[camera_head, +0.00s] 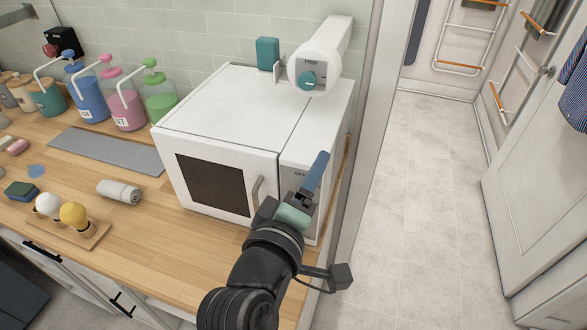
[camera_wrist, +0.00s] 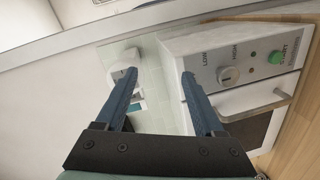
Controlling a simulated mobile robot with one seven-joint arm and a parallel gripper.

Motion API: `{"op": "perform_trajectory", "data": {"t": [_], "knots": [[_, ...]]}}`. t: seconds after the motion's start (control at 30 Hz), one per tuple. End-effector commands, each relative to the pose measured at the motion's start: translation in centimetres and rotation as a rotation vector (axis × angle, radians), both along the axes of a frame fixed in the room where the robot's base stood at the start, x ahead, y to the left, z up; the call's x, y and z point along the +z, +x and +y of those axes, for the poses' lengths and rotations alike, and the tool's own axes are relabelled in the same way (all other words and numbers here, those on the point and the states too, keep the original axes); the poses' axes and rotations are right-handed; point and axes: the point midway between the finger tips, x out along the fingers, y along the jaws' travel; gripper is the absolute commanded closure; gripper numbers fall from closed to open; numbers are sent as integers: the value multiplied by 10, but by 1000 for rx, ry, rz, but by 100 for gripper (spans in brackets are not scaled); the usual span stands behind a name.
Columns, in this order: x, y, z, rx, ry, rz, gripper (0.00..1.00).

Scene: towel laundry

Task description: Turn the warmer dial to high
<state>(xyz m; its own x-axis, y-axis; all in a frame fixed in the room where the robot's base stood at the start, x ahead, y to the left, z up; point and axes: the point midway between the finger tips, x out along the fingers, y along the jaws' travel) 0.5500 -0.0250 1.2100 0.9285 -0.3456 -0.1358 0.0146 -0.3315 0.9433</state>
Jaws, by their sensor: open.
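The warmer (camera_head: 235,100) is a white box with a dark-windowed door, standing on the wooden counter. Its dial (camera_wrist: 229,76) is a small pale round knob on the front panel, below the printed words LOW and HIGH in the wrist view. I cannot tell exactly where its pointer stands. In the head view my arm hides the dial. My gripper (camera_head: 316,172) is in front of the warmer's right-hand panel, with its blue fingers apart and nothing between them. In the wrist view the dial lies just right of the right finger, outside the gap of my gripper (camera_wrist: 159,75).
The door handle (camera_wrist: 257,106) sticks out close by. A white wall device (camera_head: 325,50) hangs above the warmer. Pump bottles (camera_head: 125,108) stand left. A door frame is close on the right.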

Motion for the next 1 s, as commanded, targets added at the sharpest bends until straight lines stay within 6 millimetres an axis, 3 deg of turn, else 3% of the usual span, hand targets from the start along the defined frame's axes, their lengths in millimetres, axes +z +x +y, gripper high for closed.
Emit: {"op": "perform_trajectory", "data": {"t": [0.2, 0.3, 0.43, 0.53, 0.67, 1.0], "knots": [[-61, -46, 20, 49, -918, 336, 30], [-80, -65, 37, 95, -1284, 434, 30], [-96, -83, 56, 140, -1623, 502, 30], [-101, -91, 64, 157, -1760, 523, 30], [-102, -88, 66, 159, -1814, 531, 30], [-99, -28, 46, 155, -1808, 531, 30]]}}
